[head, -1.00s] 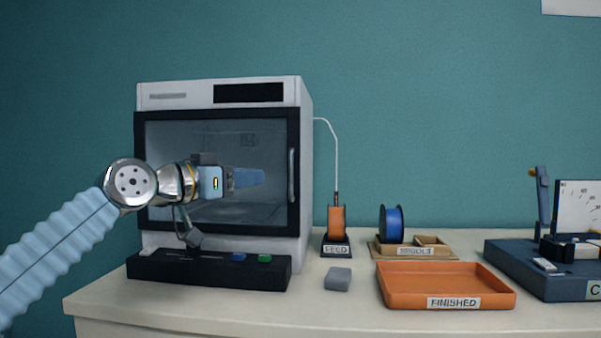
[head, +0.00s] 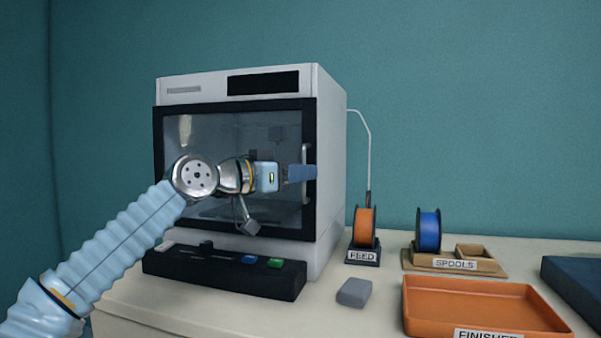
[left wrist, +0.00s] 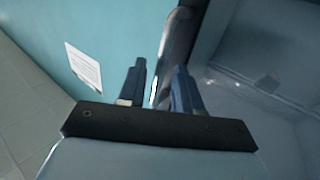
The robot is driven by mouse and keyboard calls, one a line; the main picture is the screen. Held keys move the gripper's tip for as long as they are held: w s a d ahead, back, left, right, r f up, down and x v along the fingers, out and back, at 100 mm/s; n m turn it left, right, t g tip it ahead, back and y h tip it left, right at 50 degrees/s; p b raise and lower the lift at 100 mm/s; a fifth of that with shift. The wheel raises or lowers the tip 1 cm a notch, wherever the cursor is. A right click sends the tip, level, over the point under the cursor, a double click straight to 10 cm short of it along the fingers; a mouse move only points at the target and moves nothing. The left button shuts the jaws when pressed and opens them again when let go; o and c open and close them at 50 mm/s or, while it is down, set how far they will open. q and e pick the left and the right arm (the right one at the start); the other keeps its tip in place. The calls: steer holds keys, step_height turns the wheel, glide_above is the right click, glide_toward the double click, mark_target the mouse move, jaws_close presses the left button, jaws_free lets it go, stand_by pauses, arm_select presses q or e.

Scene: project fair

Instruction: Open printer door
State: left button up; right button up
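The printer (head: 331,165) is a white box with a dark-framed glass door (head: 200,150) on its front. The door looks shut, flush with the body. Its vertical metal handle (head: 306,150) is at the door's right side. My left gripper (head: 302,173) is at the handle's mid-height, fingers pointing right. In the left wrist view, the handle (left wrist: 176,48) runs between the two blue fingers (left wrist: 158,88), close to the right one. A narrow gap shows beside the left finger, so the gripper looks open around the handle. My right gripper is in neither view.
A black control panel (head: 220,277) with blue and green buttons lies before the printer. A grey block (head: 354,292), the orange FINISHED tray (head: 480,290), the FEED spool (head: 364,227) and the SPOOLS holder (head: 470,266) stand to the right on the table.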

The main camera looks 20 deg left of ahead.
arm_select(q)
jaws_close()
stand_by(1.2)
